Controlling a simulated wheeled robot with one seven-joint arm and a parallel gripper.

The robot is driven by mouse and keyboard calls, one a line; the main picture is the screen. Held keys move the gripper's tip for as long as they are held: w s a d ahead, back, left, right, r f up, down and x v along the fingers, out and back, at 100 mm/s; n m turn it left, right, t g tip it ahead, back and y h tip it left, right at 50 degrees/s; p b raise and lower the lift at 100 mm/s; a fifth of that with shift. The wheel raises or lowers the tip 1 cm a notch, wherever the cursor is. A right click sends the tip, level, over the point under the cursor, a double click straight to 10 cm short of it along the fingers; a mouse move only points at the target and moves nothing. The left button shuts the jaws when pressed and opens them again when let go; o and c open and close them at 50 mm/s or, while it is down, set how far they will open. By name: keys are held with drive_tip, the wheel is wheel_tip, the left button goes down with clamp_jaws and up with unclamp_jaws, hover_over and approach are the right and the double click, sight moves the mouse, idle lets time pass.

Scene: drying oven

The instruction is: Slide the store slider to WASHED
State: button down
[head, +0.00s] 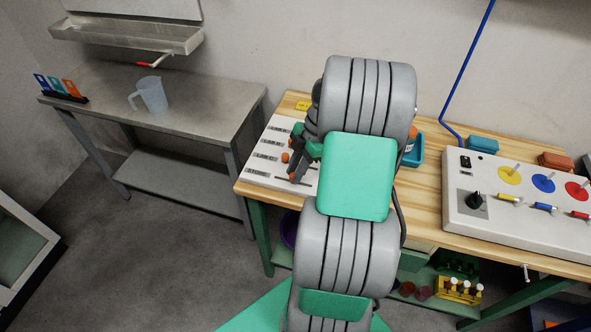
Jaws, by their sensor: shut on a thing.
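A white slider panel (273,149) lies on the left end of the wooden bench. It has several labelled rows, and the lowest and nearest row reads STORE (257,171). An orange knob (285,157) shows in a row above it, left of my gripper. My gripper (296,179) points down at the STORE row and is shut on the store slider, whose knob is mostly hidden between the fingers. My arm covers the right part of the panel, so the WASHED mark cannot be read.
A grey control box (520,213) with coloured discs and levers stands at the bench's right. A blue tray (414,152) sits behind my arm. A steel table (200,95) with a clear jug (153,95) stands at the left, with a floor gap between.

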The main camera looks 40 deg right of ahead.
drive_tip(key=c, duration=1.3)
unclamp_jaws()
drive_tip(key=shift+o, duration=0.2)
drive_tip(key=v, duration=0.7)
drive_tip(key=shift+r, duration=0.45)
drive_tip(key=shift+d, duration=0.1)
